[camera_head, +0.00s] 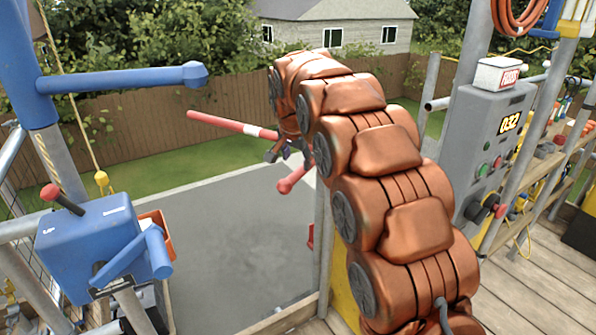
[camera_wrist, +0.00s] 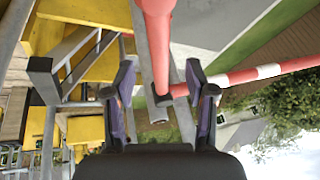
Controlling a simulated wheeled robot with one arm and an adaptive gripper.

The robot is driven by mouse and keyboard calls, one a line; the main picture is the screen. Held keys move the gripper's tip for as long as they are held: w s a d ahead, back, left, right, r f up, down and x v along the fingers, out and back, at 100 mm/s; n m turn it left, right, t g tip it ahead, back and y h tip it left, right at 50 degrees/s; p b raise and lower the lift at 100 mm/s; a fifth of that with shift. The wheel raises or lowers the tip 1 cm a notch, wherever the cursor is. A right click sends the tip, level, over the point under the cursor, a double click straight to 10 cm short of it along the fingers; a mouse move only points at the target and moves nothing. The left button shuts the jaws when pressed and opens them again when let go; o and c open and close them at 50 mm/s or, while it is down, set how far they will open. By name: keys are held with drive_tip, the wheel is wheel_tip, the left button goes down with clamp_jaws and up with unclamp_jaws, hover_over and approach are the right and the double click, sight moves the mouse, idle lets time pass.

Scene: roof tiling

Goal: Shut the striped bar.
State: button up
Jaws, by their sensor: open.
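The striped bar (camera_head: 232,125), red with white bands, sticks out to the left at a slight slant, over the grey floor and in front of the fence. In the wrist view the bar (camera_wrist: 240,77) runs right from the middle of the picture. A red rod (camera_wrist: 157,45) comes down from the top there and meets it near a dark joint. A red end (camera_head: 292,180) shows below my gripper (camera_head: 286,149) in the head view. My gripper (camera_wrist: 164,90) is open, its fingers on either side of the rod's lower part, with gaps visible. My arm hides the bar's right part in the head view.
A blue box with a red-knobbed lever (camera_head: 85,235) stands at left, below a blue arm (camera_head: 125,78). A grey control panel (camera_head: 490,140) reading 032 stands right. Yellow framework and a grey bracket (camera_wrist: 75,65) lie close left of my fingers in the wrist view.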

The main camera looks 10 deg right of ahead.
sight(297, 171)
drive_tip(key=p+x, duration=0.1)
drive_tip(key=x, duration=0.5)
drive_tip(key=shift+w+f, duration=0.1)
drive_tip(key=shift+f, duration=0.2)
clamp_jaws()
idle(0.4)
